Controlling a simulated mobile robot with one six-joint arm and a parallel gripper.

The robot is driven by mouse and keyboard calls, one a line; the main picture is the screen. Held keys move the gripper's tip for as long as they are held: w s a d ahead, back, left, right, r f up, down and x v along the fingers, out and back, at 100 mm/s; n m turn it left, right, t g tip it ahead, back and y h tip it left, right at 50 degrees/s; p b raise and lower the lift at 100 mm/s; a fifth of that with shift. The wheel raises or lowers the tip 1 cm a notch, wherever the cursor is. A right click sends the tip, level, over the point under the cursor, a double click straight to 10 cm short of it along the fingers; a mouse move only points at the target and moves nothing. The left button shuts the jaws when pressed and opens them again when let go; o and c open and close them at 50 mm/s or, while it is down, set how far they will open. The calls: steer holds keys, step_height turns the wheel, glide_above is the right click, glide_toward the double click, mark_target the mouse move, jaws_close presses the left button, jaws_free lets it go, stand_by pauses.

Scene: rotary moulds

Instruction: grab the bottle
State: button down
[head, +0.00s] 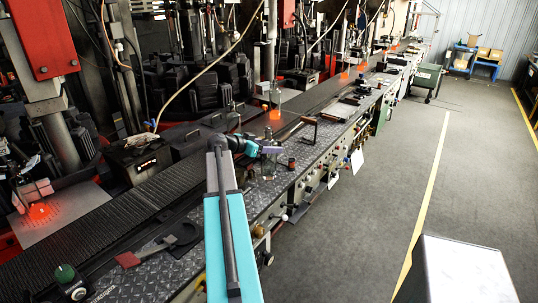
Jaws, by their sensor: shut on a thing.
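My teal and grey arm reaches from the bottom of the head view over the bench of the machine line. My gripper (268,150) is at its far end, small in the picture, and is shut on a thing. That thing looks like a clear glass bottle (268,166), which shows faintly just below the jaws over the tread-plate bench. The jaws hide part of it. I cannot tell whether its base touches the plate.
A small dark reddish object (291,163) stands just right of the bottle. A dark conveyor (110,210) runs left of the bench. Glowing orange glass (275,115) stands beyond. A brown-handled tool (308,121) lies farther along.

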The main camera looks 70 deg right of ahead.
mark_target(269, 127)
steer(key=shift+r, duration=0.2)
steer(key=shift+r+b, duration=1.5)
steer(key=shift+r, duration=3.45)
